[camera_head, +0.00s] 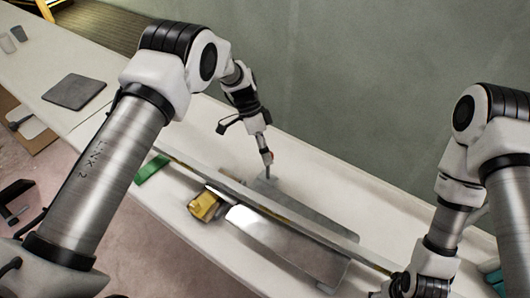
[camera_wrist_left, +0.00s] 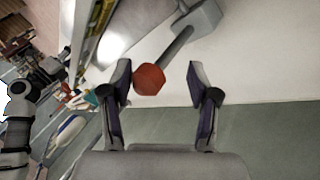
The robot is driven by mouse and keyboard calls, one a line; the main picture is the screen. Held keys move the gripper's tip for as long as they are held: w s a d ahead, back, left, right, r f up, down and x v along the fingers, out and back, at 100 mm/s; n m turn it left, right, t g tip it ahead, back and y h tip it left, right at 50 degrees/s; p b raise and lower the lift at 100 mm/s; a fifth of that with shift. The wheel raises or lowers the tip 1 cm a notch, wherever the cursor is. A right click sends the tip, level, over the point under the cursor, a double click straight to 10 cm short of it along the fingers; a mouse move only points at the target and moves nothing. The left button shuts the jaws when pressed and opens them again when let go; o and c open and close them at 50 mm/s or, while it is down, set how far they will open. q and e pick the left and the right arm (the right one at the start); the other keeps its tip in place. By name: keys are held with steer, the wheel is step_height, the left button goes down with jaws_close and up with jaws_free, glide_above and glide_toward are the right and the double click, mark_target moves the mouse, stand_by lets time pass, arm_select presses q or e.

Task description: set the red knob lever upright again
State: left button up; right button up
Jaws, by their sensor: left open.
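The red knob (camera_wrist_left: 149,79) sits on the end of a grey lever shaft (camera_wrist_left: 178,45), which runs slantwise to a grey base (camera_wrist_left: 206,17) in the left wrist view. My left gripper (camera_wrist_left: 160,80) is open, with the knob between its fingertips, closer to the left finger. I cannot tell whether either finger touches it. In the head view my left gripper (camera_head: 263,146) comes down over the knob (camera_head: 269,157) and partly hides it. The lever's exact tilt is hard to judge there. My right gripper (camera_head: 402,284) is low at the right, its fingers unclear.
A long metal rail (camera_head: 290,226) crosses the white bench beside the lever, with a grey curved sheet (camera_head: 285,246) near it. A yellow block (camera_head: 203,206) and a green piece (camera_head: 151,169) lie at the near edge. A dark square pad (camera_head: 74,91) lies farther left.

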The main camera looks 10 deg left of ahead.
arm_select(q)
steer(key=shift+a, duration=0.1)
stand_by(0.3)
steer(key=v, duration=0.8)
steer(key=shift+s, duration=0.1)
